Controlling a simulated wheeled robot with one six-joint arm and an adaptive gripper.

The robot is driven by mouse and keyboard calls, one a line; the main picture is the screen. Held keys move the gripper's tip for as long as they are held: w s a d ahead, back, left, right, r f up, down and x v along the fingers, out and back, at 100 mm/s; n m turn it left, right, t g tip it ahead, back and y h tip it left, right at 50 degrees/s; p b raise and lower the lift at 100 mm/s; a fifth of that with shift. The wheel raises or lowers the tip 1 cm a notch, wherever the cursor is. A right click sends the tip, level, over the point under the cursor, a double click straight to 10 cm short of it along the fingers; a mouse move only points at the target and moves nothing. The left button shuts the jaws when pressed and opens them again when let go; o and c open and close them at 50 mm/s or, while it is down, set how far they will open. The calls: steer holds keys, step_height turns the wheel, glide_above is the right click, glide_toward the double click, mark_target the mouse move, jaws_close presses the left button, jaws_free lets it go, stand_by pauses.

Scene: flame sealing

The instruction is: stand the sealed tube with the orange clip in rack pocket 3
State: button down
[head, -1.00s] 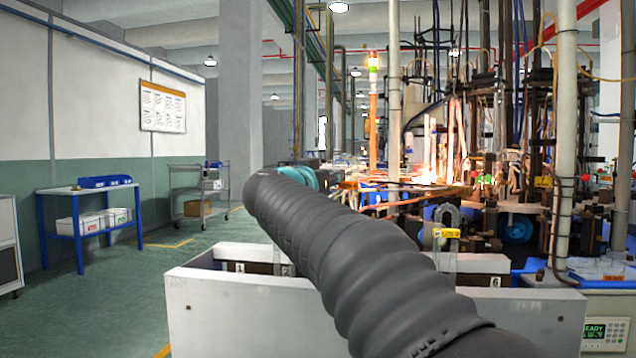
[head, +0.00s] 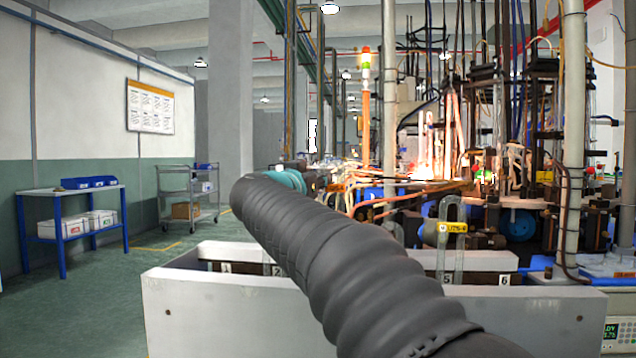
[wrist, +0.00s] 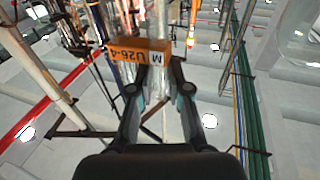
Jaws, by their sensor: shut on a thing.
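The orange clip (wrist: 138,52), lettered U26-4 and M, shows in the wrist view just beyond my fingertips. My gripper (wrist: 155,88) is shut on the clear glass tube under that clip. In the head view my arm's dark sleeve hides the held tube and clip. The white rack (head: 225,315) stands in front of me, with pocket numbers 1, 2, 5 and 6 readable. Pocket 3 is hidden behind my arm. A bent glass tube with a yellow clip (head: 452,227) stands upright at about pocket 5.
Glass-working machines with glowing parts and hanging hoses (head: 440,150) stand behind the rack. A box with a green display (head: 615,330) is at the lower right. A blue-legged table (head: 70,215) and a grey cart (head: 190,190) stand left, with open floor between.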

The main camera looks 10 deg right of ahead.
steer(key=shift+f+b, duration=1.35)
steer(key=shift+b, duration=0.2)
steer(key=shift+f+b, duration=1.05)
steer(key=shift+f, duration=1.5)
steer(key=c, duration=1)
jaws_free()
steer(key=shift+c, duration=0.2)
steer(key=v, duration=1.2)
